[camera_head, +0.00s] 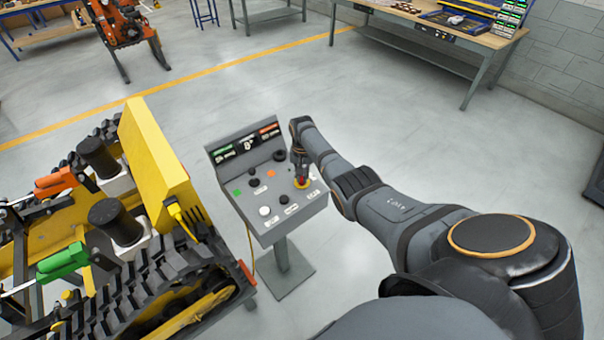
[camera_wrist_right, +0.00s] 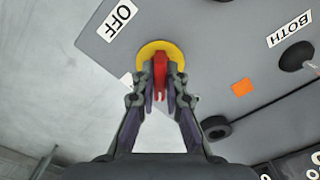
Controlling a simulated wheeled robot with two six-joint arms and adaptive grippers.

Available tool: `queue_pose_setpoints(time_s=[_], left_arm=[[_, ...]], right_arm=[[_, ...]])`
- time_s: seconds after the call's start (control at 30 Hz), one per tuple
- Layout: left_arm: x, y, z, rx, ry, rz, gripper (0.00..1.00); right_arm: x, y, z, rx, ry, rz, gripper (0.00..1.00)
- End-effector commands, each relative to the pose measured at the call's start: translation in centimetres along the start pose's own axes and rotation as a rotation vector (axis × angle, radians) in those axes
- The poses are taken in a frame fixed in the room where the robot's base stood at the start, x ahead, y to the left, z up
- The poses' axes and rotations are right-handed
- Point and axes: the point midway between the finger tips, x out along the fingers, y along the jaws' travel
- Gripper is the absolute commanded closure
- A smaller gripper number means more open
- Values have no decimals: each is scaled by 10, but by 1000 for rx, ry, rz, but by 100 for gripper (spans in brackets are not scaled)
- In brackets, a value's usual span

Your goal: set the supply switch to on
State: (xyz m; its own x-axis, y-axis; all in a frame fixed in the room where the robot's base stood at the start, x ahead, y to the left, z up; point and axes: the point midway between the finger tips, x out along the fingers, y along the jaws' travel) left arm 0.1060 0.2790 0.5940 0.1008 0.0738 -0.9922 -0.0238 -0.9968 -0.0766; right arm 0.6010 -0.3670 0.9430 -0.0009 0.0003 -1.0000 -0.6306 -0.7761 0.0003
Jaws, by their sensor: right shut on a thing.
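The supply switch is a red handle (camera_wrist_right: 161,72) on a round yellow plate (camera_wrist_right: 148,50), on the sloped panel of a grey control console (camera_head: 267,190). In the right wrist view an OFF label (camera_wrist_right: 121,17) lies beside the yellow plate. In the head view the yellow plate (camera_head: 303,184) shows at the console's right side. My right gripper (camera_wrist_right: 161,88) reaches down onto the switch, with its fingers shut on the red handle; it also shows in the head view (camera_head: 301,178). My left gripper is not in view.
A tracked carrier (camera_head: 150,235) with a yellow box stands left of the console. The console panel also carries dark knobs, a white button (camera_head: 264,211), a green patch and an orange patch (camera_wrist_right: 242,87). A workbench (camera_head: 430,32) is at the back right. The floor between is clear.

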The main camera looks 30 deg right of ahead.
Motion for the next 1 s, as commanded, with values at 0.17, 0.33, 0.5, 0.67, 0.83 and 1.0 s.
queue_pose_setpoints(time_s=[0.17, 0.33, 0.5, 0.67, 0.83, 1.0], left_arm=[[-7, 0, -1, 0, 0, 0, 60], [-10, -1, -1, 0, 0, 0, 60], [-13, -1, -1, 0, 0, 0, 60], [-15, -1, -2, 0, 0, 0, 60], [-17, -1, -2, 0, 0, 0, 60], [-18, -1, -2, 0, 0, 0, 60]], right_arm=[[-2, 0, -1, 165, 2, -1, 100], [-2, 0, -1, 325, 2, -1, 100], [-2, 0, -1, 477, 3, -3, 100], [-2, 0, -1, 600, 2, -2, 100], [-2, 0, -1, 699, 3, -3, 100], [-1, 0, -1, 765, 3, -2, 100]])
